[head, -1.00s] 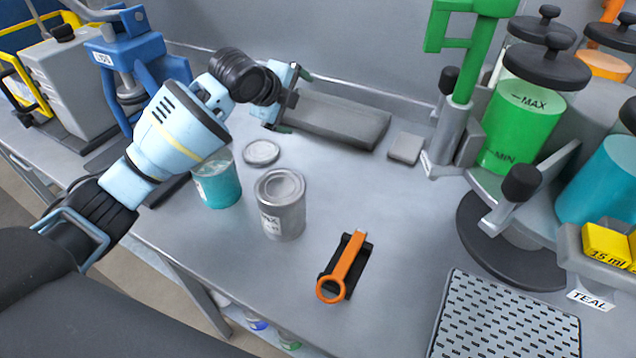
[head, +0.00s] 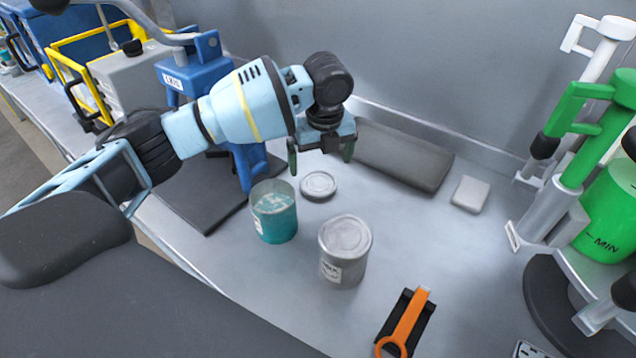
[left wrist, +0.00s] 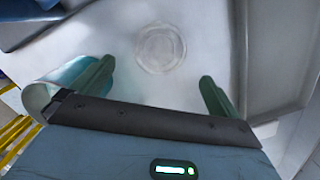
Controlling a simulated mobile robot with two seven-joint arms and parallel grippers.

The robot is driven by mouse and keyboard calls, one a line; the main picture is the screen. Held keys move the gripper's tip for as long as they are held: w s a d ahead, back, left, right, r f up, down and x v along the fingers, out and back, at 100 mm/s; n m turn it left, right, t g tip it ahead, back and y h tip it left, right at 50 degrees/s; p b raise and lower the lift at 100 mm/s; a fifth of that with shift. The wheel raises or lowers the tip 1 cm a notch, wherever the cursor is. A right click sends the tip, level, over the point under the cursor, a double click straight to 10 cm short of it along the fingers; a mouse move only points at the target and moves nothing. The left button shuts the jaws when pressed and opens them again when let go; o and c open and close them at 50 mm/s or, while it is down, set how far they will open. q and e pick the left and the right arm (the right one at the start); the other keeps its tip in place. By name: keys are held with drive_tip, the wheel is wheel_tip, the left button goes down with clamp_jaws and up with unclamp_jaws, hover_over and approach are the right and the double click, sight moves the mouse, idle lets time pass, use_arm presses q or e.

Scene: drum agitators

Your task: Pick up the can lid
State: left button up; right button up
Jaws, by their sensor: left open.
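The can lid (head: 318,184) is a round, flat silver disc lying on the grey bench, behind the open can of teal paint (head: 274,214). In the left wrist view the lid (left wrist: 160,48) lies beyond the fingertips, roughly between them. My left gripper (head: 320,162) is open and empty, pointing down above the lid and apart from it. Its two dark green fingers also show in the left wrist view (left wrist: 156,88). A closed silver can (head: 344,252) stands to the right of the teal one. My right gripper is not in view.
An orange-handled tool (head: 406,322) lies at the front. A dark grey slab (head: 400,156) and a small grey block (head: 470,194) lie near the back wall. A blue press (head: 200,75) stands at left, a green-armed dispenser (head: 580,140) at right.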

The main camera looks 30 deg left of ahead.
sight(319, 183)
use_arm(q)
drive_tip(key=shift+w+a+f, duration=0.1)
drive_tip(key=shift+a+f, duration=0.05)
drive_tip(key=shift+f, duration=0.95)
drive_tip(key=shift+w+a+f, duration=0.1)
drive_tip(key=shift+a+f, duration=0.05)
drive_tip(key=shift+f, duration=0.95)
drive_tip(key=shift+w+a+f, duration=0.1)
drive_tip(key=shift+a+f, duration=0.05)
drive_tip(key=shift+f, duration=0.95)
drive_tip(key=c, duration=0.9)
